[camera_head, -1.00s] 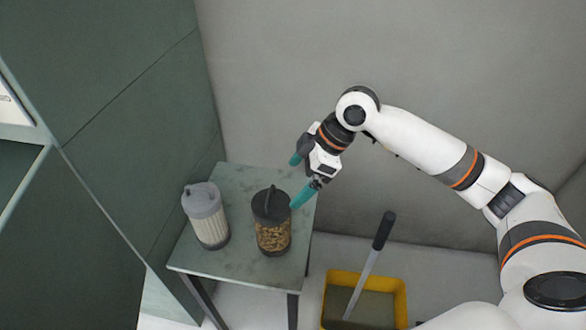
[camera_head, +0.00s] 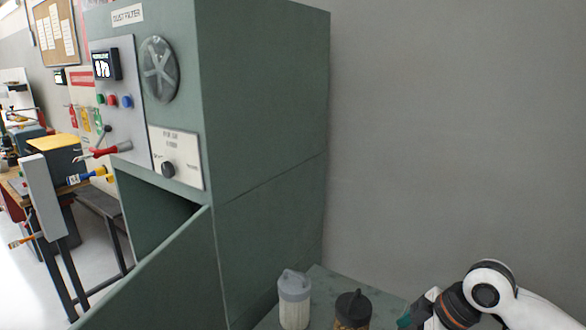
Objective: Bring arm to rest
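My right arm comes in at the bottom right corner. Its gripper (camera_head: 408,318) is cut by the lower edge of the view, with only a bit of a teal finger showing, so its opening is hidden. It is to the right of a jar with a dark lid and brown contents (camera_head: 353,310). A white filter canister with a grey cap (camera_head: 294,300) stands upright left of that jar. Both stand on a small green table (camera_head: 385,300), mostly below the view. My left gripper is not in view.
A tall green dust filter cabinet (camera_head: 265,120) with a control panel (camera_head: 120,110) and an open lower front fills the middle. A grey wall (camera_head: 450,120) is to the right. A workbench area with a yellow-topped item (camera_head: 55,143) is at far left.

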